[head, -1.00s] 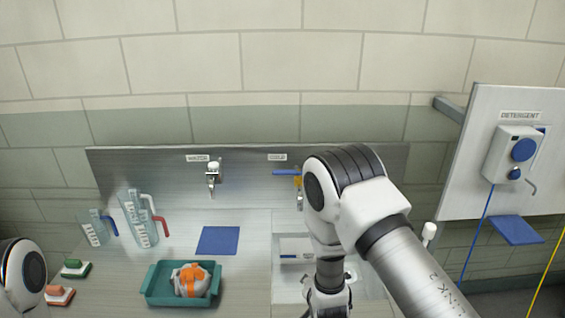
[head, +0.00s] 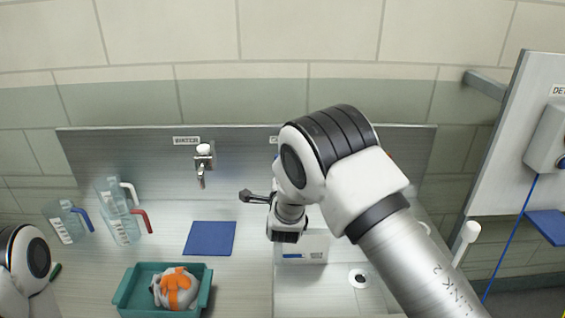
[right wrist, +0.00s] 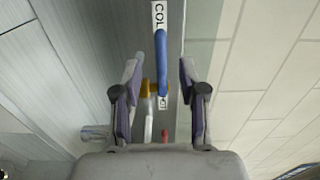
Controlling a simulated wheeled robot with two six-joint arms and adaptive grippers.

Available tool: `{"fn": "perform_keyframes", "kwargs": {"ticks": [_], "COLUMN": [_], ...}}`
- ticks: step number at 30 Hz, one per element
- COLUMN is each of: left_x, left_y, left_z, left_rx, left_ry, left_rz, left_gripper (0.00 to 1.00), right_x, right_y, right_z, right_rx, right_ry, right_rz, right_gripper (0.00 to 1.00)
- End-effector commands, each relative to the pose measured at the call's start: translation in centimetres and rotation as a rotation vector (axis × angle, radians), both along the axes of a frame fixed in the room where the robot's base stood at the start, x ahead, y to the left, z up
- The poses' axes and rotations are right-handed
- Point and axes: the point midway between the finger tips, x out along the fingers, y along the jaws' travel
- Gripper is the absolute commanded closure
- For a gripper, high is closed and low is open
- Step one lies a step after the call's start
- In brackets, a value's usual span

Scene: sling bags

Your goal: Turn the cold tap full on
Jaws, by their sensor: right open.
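The cold tap has a blue lever (right wrist: 160,62) and a brass-coloured body (right wrist: 148,87), both seen in the right wrist view under a "COLD" label (right wrist: 159,14). In that view the lever lies lengthwise between the fingers of my right gripper (right wrist: 160,76), which is open, with a gap on each side. I cannot tell how far the tap is turned. In the head view my right arm hides the tap, and only part of the right gripper (head: 257,197) shows near the back panel. Only a link of my left arm shows at the lower left; its gripper is out of view.
A water tap (head: 203,160) stands left of my right arm. A detergent dispenser (head: 549,137) hangs at the right.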

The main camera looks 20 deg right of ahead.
Motion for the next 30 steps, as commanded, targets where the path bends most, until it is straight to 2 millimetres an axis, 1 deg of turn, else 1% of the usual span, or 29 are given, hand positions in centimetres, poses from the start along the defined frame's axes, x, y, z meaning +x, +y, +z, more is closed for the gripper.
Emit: {"fn": "perform_keyframes", "kwargs": {"ticks": [2, 6, 9, 12, 15, 21, 22, 23, 24, 25, 26, 30], "left_x": [0.0, 0.0, 0.0, 0.0, 0.0, 0.0, 0.0, 0.0, 0.0, 0.0, 0.0, 0.0], "left_y": [0.0, 0.0, 0.0, 0.0, 0.0, 0.0, 0.0, 0.0, 0.0, 0.0, 0.0, 0.0], "left_z": [0.8, 2.0, 2.7, 3.0, 3.1, 3.0, 3.0, 3.0, 3.0, 3.0, 3.0, 3.0], "left_rx": [0.0, 0.0, 0.0, 0.0, 0.0, 0.0, 0.0, 0.0, 0.0, 0.0, 0.0, 0.0], "left_ry": [0.0, 0.0, -0.001, -0.001, -0.001, 0.0, 0.0, 0.0, 0.0, 0.0, 0.0, 0.0], "left_rz": [0.0, 0.0, 0.0, 0.0, 0.0, 0.0, 0.0, 0.0, 0.0, 0.0, 0.0, 0.0], "left_gripper": [0.47, 0.47, 0.47, 0.47, 0.47, 0.47, 0.47, 0.47, 0.47, 0.47, 0.47, 0.47], "right_x": [0.9, 3.4, 5.3, 6.5, 7.1, 7.1, 7.1, 7.1, 7.1, 7.1, 7.1, 7.1], "right_y": [-0.3, -1.1, -1.7, -2.0, -2.1, -2.1, -2.1, -2.1, -2.1, -2.1, -2.1, -2.1], "right_z": [0.4, 0.5, 0.5, 0.4, 0.2, 0.1, 0.1, 0.1, 0.1, 0.1, 0.1, 0.1], "right_rx": [0.003, 0.003, 0.001, 0.001, -0.001, -0.001, -0.001, -0.001, -0.001, -0.001, -0.001, -0.001], "right_ry": [0.001, 0.001, 0.001, 0.001, 0.003, 0.003, 0.003, 0.003, 0.003, 0.003, 0.003, 0.003], "right_rz": [-0.002, -0.003, -0.002, -0.002, -0.001, -0.001, -0.001, -0.001, -0.001, -0.001, -0.001, -0.001], "right_gripper": [0.58, 0.58, 0.58, 0.58, 0.58, 0.58, 0.62, 0.72, 0.87, 0.97, 1.0, 1.0]}}
